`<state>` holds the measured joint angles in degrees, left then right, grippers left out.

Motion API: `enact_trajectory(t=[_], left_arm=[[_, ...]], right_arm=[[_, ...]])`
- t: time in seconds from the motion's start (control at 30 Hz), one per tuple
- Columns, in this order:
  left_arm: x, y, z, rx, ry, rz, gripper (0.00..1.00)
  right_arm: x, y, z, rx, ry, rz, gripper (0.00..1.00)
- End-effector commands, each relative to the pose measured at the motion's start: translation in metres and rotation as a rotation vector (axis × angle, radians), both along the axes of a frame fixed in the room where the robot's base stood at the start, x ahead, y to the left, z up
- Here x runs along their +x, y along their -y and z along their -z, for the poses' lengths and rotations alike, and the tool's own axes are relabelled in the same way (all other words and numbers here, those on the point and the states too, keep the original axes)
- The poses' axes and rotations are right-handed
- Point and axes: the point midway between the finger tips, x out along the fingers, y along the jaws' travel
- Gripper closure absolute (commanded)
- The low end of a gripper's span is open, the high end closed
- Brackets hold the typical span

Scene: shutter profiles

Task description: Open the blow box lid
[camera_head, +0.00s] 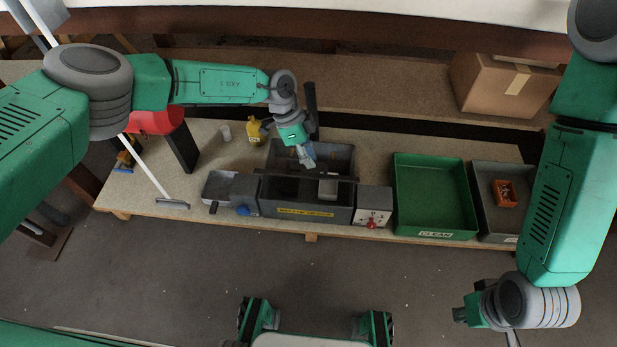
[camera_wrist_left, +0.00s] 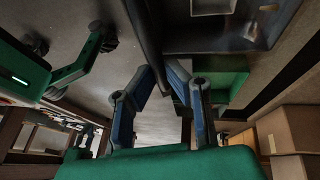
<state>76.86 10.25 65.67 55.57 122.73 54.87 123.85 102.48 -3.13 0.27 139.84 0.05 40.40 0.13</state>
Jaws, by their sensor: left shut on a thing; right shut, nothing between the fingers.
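The blow box (camera_head: 290,212) is a dark grey box with a yellow label on its front, at the middle of the workbench in the head view. Its upper part shows a dark recess, with a dark bar (camera_head: 345,179) running across it. My left gripper (camera_head: 307,160) reaches down over the box from behind. In the left wrist view its blue fingers (camera_wrist_left: 161,72) are shut on a dark bar (camera_wrist_left: 146,35), which looks like part of the lid. How far the lid is raised is hard to tell. My right gripper (camera_head: 513,338) is shut and empty, partly cut off at the bottom edge.
A green bin (camera_head: 400,210) labelled CLEAN and a grey bin (camera_head: 483,215) holding an orange item (camera_head: 505,193) stand right of the box. A cardboard box (camera_head: 495,88) is at the back right.

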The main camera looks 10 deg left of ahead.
Motion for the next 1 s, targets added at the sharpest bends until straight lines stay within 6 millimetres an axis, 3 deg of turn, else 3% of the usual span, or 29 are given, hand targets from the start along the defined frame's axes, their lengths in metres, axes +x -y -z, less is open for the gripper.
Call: enact_trajectory(t=[0.03,0.4,1.0], left_arm=[[0.013,0.001,-0.006,-0.003,-0.011,-0.012,1.00],[0.036,-0.001,-0.034,-0.006,-0.087,-0.009,1.00],[0.040,-0.003,-0.037,0.000,-0.091,-0.007,1.00]], right_arm=[[0.000,0.000,0.004,0.000,0.000,0.000,1.00],[0.000,0.000,0.004,0.000,0.001,0.000,1.00],[0.000,0.000,0.004,0.000,0.001,0.000,1.00]])
